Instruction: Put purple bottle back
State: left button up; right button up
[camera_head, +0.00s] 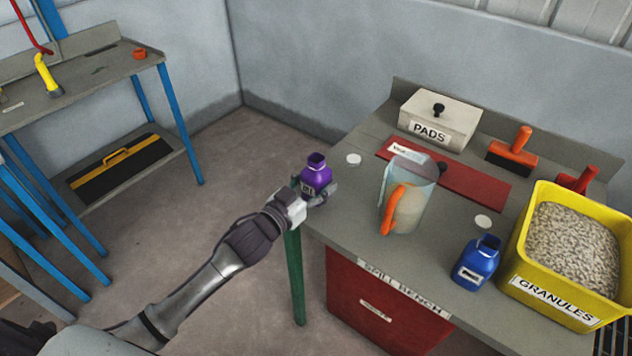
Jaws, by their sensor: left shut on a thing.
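The purple bottle (316,174) is upright and open-topped at the left edge of the spill bench (345,222). My left gripper (318,192) reaches in from the lower left and is shut on the purple bottle. Whether the bottle's base touches the bench top cannot be told. A red mat (470,184) with a white label lies towards the back of the bench. My right gripper is not in view.
A clear jug (411,205) with an orange handle stands right of the purple bottle. A blue bottle (475,263), yellow granules tub (520,262), PADS box (440,118), orange-handled brush (513,152) and white discs share the bench. Bare bench top lies between bottle and jug.

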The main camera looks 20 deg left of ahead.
pick_arm(q)
jog(key=shift+f, duration=0.1)
jog(key=o, duration=1.4)
jog(key=shift+o, duration=0.2)
